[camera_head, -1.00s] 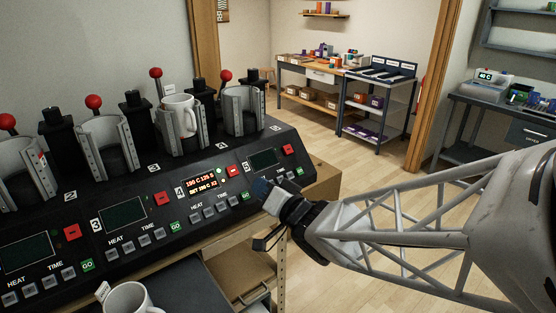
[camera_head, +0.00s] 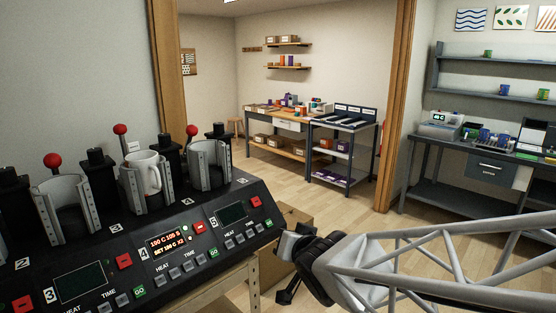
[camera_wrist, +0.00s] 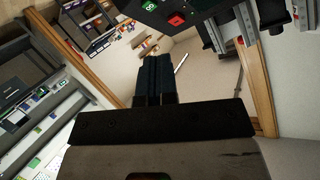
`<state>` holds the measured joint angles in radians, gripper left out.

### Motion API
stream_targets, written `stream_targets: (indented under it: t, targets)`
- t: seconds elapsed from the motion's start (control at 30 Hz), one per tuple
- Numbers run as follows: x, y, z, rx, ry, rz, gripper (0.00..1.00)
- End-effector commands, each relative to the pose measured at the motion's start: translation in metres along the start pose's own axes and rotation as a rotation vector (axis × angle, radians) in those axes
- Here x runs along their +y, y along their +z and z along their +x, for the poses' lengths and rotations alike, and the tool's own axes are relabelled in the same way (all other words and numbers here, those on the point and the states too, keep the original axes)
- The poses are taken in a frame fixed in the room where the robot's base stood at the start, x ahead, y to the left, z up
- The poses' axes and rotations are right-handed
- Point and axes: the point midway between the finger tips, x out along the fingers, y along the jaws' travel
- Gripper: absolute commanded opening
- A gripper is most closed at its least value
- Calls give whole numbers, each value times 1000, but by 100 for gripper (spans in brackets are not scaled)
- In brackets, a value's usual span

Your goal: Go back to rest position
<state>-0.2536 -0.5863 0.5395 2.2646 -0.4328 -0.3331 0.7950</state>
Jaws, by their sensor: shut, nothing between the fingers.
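My gripper (camera_head: 287,262) is in front of the right end of the black mug press (camera_head: 75,268) in the head view, apart from it. In the wrist view its dark fingers (camera_wrist: 153,78) are together with nothing between them. My lattice arm reaches in from the right. A white mug (camera_head: 150,172) sits in the clamp of station 4, whose display (camera_head: 168,243) is lit with orange text. The clamp of station 5 (camera_head: 208,163) is empty, and its display (camera_head: 231,213) is dark.
A cardboard box (camera_head: 293,222) stands behind my gripper. Wooden and grey workbenches (camera_head: 282,126) are at the back, and a grey bench (camera_head: 487,168) with devices is at the right. Open wooden floor lies between them.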

Motion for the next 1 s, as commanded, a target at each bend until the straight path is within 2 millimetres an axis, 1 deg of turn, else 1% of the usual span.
stream_targets:
  t: [0.03,0.2,0.37,0.5,0.63,0.8,0.9,1.0]
  targets:
    - [12,-4,-9,-19,55,-12,0]
    - [48,-4,-42,-124,226,-55,0]
    - [74,2,-79,-249,356,-81,0]
    - [92,11,-115,-377,442,-92,0]
    - [102,23,-150,-506,496,-94,0]
    - [106,40,-195,-681,525,-89,0]
    - [105,49,-217,-769,523,-82,0]
    - [102,55,-233,-834,513,-76,0]
